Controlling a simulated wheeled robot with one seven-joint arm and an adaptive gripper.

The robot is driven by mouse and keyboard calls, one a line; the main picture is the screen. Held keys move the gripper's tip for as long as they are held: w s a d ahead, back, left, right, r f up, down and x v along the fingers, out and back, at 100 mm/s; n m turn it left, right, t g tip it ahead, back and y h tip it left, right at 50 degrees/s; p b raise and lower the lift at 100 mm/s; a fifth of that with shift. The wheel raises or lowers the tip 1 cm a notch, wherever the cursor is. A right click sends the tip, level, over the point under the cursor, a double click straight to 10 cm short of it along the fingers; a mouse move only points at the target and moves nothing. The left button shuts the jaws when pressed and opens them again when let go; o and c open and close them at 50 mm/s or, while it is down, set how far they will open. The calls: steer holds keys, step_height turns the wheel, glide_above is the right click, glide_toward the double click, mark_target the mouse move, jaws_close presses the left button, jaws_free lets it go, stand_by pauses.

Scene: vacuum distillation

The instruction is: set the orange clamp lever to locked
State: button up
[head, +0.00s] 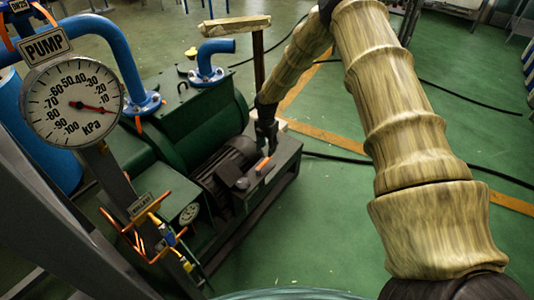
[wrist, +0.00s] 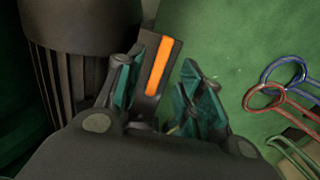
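The orange clamp lever appears as a dark bar with an orange strip. In the wrist view the lever (wrist: 159,66) stands between the two fingers of my gripper (wrist: 163,92), closer to the left finger. A gap shows between it and the right finger. The fingers are spread, and nothing is visibly gripped. In the head view the lever's orange part (head: 263,163) shows at the motor end of the green pump unit, just below my gripper (head: 266,146). Its lower end is hidden by the gripper body in the wrist view.
A dark ribbed motor (wrist: 72,50) stands close left of the fingers. Blue, red and green looped handles (wrist: 284,85) lie at right in the wrist view. A pump gauge (head: 72,102), blue pipes (head: 110,45) and a valve assembly (head: 160,232) stand left. Green floor is open at right.

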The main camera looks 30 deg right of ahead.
mark_target(267, 158)
step_height(267, 158, up, 6)
steer(key=shift+r, duration=0.25)
steer(key=shift+d, duration=0.15)
stand_by(0.4)
